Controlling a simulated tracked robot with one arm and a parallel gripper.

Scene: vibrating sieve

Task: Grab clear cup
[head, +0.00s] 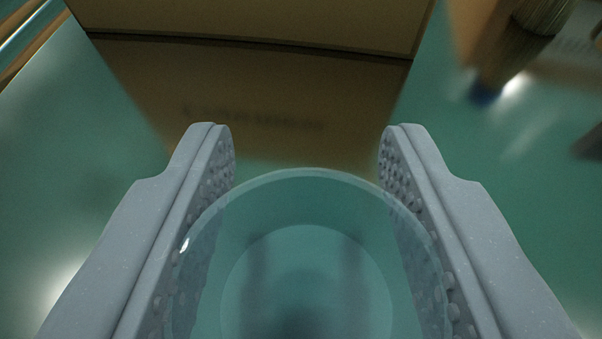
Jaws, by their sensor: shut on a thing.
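The clear cup (308,203) is in the lower middle of the head view. It is see-through and I look down into it past its round rim. My gripper (306,165) has one grey finger with a studded inner face on each side of the cup. The fingers are shut on the cup's left and right walls. The near part of the cup is cut off by the bottom edge of the view. I cannot tell whether the cup's base touches the surface.
A brown box (250,22) stands ahead at the top, mirrored in the shiny green surface (70,170). A brush-like object (541,14) is at the top right. A dark item (588,143) shows at the right edge. Green surface lies free to the left.

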